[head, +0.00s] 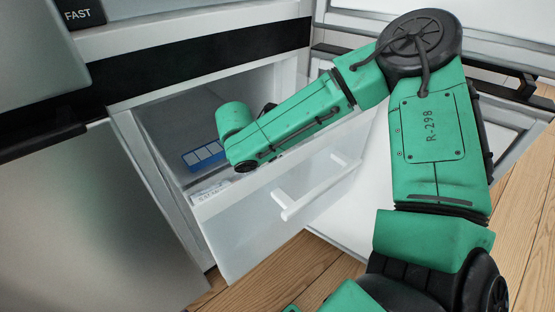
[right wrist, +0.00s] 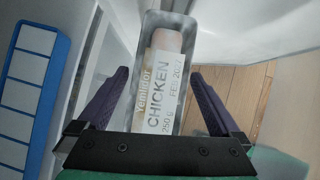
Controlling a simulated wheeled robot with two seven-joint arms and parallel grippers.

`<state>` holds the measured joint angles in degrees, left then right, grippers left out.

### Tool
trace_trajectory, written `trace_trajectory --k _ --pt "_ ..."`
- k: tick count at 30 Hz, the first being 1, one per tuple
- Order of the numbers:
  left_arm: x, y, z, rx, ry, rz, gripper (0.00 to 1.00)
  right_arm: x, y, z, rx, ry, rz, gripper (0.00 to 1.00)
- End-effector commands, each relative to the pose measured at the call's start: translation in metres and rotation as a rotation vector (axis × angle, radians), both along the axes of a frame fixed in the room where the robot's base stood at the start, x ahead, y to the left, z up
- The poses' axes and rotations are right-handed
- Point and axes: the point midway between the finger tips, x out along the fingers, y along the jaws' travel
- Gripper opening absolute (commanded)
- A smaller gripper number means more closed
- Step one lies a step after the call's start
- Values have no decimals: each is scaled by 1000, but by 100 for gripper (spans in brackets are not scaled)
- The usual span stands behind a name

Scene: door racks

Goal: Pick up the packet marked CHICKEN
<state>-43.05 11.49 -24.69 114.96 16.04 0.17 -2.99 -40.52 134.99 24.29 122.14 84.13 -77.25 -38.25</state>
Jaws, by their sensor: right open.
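The packet marked CHICKEN (right wrist: 160,90) shows in the right wrist view as a clear-edged pack with a white label and pinkish contents. My right gripper (right wrist: 160,75) is open, with one dark finger on each side of the packet in the picture. I cannot tell how far above the packet the fingertips are. In the head view my right arm reaches over the drawer and its fingers are hidden. My left gripper is not in view.
A steel door (head: 80,220) stands at the left.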

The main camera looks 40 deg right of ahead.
Motion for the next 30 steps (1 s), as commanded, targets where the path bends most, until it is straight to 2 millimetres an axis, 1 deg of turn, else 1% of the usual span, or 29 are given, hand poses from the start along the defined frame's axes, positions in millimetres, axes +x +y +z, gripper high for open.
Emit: trace_trajectory --k 3,4,5,6,9,16,20,23,25,29,30 --pt "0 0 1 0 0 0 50 0 0 2 0 -1 1 100" --pt "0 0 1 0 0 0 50 0 0 2 0 -1 1 92" --pt "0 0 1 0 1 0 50 0 0 2 0 0 0 81" --pt "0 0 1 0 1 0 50 0 0 2 0 0 0 66" --pt "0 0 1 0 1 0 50 0 0 2 0 0 0 30" --pt "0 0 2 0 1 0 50 0 0 3 -1 -2 0 30" --pt "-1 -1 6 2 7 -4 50 1 0 11 -1 -3 -1 30" --pt "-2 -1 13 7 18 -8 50 1 1 26 0 -5 0 30" --pt "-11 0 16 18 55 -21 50 1 1 42 0 -6 0 30" --pt "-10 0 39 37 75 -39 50 1 1 80 0 -7 0 30" --pt "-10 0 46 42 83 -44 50 1 1 92 0 -6 -1 30"
